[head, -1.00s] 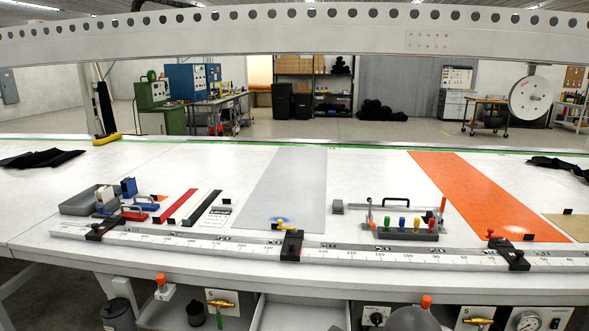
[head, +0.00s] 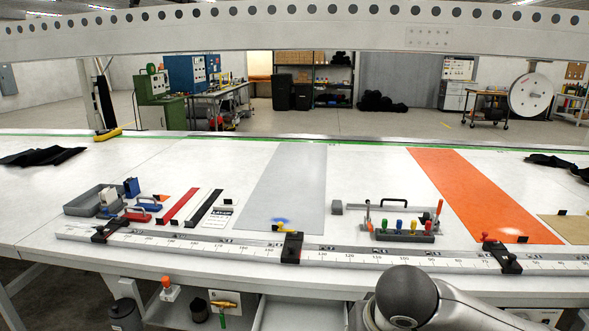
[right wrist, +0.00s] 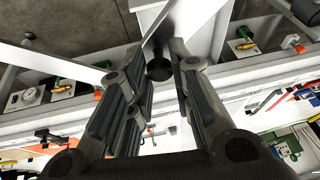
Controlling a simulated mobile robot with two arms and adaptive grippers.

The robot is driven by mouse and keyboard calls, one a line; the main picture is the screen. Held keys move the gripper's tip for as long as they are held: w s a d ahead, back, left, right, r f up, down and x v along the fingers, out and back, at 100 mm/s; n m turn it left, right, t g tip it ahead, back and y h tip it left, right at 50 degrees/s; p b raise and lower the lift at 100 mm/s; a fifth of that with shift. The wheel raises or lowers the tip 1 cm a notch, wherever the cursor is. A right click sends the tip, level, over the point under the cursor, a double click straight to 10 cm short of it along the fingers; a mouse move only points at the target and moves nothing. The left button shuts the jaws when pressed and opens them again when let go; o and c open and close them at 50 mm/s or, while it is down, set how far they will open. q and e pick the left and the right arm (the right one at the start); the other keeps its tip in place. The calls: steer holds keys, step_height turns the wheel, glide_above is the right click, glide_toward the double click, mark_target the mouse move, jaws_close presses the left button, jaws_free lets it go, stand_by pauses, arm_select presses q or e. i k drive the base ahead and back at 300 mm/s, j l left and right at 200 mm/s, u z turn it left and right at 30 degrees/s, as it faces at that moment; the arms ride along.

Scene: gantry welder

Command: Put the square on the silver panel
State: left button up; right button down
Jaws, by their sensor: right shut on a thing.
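The silver panel (head: 285,185) is a flat grey strip on the white table, a little left of centre in the head view. A small blue glow and a yellow-topped piece are at its near end. My right gripper (right wrist: 162,65) shows in the right wrist view, its black fingers close around a thin grey metal piece, which I take for the square (right wrist: 168,28). The fingers hide part of it, and its full shape cannot be seen. My right gripper is out of the head view, below the table's front edge. My left gripper is in neither view.
A long ruler rail (head: 190,244) with black sliders runs along the table's front. A grey tray (head: 85,203), red and black bars stand left of the panel. A rack with coloured pegs (head: 405,232) and an orange panel (head: 480,195) lie right. The panel's middle is clear.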

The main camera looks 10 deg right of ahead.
mark_target(285, 206)
steer(key=j, duration=0.25)
steer(key=i+j, duration=0.1)
steer(key=j, duration=0.15)
steer(key=i+j, duration=0.2)
steer(key=j, duration=0.2)
steer(key=i+j, duration=0.25)
steer(key=j, duration=0.15)
steer(key=i+j, duration=0.2)
steer(key=j, duration=0.2)
steer(key=i+j, duration=0.25)
steer(key=j, duration=0.15)
steer(key=i+j, duration=0.2)
steer(key=j, duration=0.15)
steer(key=j+u, duration=0.05)
